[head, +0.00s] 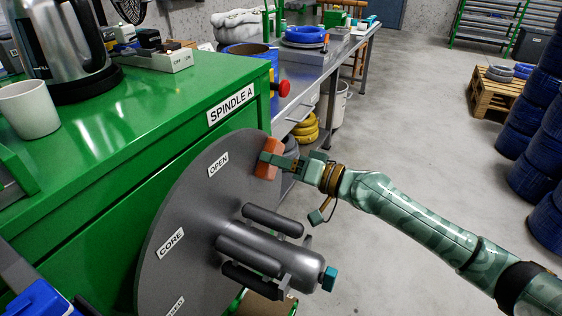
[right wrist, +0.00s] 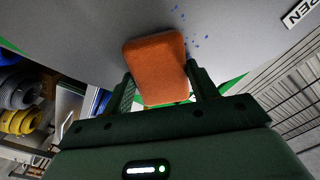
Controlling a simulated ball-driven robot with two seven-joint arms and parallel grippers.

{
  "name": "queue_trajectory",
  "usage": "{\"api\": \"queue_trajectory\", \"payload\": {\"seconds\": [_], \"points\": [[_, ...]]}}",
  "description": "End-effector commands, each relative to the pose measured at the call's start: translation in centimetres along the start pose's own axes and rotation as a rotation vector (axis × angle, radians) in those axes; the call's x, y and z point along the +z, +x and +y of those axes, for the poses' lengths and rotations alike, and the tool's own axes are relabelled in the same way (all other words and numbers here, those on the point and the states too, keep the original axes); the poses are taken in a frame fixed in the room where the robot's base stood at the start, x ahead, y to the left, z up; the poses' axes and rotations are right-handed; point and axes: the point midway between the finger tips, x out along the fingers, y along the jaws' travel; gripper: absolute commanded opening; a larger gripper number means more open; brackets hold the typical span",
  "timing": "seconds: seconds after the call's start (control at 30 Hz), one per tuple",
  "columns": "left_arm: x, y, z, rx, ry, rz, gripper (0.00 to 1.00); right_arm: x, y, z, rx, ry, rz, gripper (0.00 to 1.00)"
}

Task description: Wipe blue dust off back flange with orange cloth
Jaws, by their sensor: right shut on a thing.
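The back flange (head: 192,215) is a large grey disc with OPEN and CORE labels, standing upright against the green cabinet. My right gripper (head: 276,161) is shut on the orange cloth (head: 265,160), a thick rounded pad, at the flange's upper right edge. In the right wrist view the cloth (right wrist: 156,66) sits between the two fingers and lies at the flange face (right wrist: 80,30); whether it presses on it I cannot tell. Several small blue dust specks (right wrist: 194,42) show on the flange just right of the cloth. My left gripper is not in view.
The grey spindle core (head: 270,255) with bars around it and a teal tip juts out from the flange below my right gripper. The green cabinet (head: 130,125) carries a kettle (head: 62,45) and a white mug (head: 28,108). Open floor (head: 400,120) lies to the right.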

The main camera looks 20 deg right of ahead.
Motion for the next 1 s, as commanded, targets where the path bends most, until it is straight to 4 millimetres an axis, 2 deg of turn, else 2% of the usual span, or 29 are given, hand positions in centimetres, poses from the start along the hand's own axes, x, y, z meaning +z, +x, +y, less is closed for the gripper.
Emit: {"api": "queue_trajectory", "payload": {"seconds": [0.03, 0.1, 0.43, 0.7, 1.0], "points": [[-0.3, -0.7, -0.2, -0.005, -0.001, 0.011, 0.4, 0.0, 0.0, -1.1, -0.006, -0.001, 0.001, 0.4], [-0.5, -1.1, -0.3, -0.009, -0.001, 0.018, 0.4, 0.5, 0.1, -1.6, -0.007, -0.001, 0.002, 0.4], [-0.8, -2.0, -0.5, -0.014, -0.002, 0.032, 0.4, 2.6, 0.3, -2.8, -0.009, 0.008, -0.006, 0.4], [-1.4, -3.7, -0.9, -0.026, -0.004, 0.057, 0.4, 4.1, 0.1, -4.8, -0.009, 0.006, -0.003, 0.4], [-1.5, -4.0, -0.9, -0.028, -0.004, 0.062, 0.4, 5.0, 0.1, -5.1, -0.006, 0.004, -0.002, 0.4]]}}
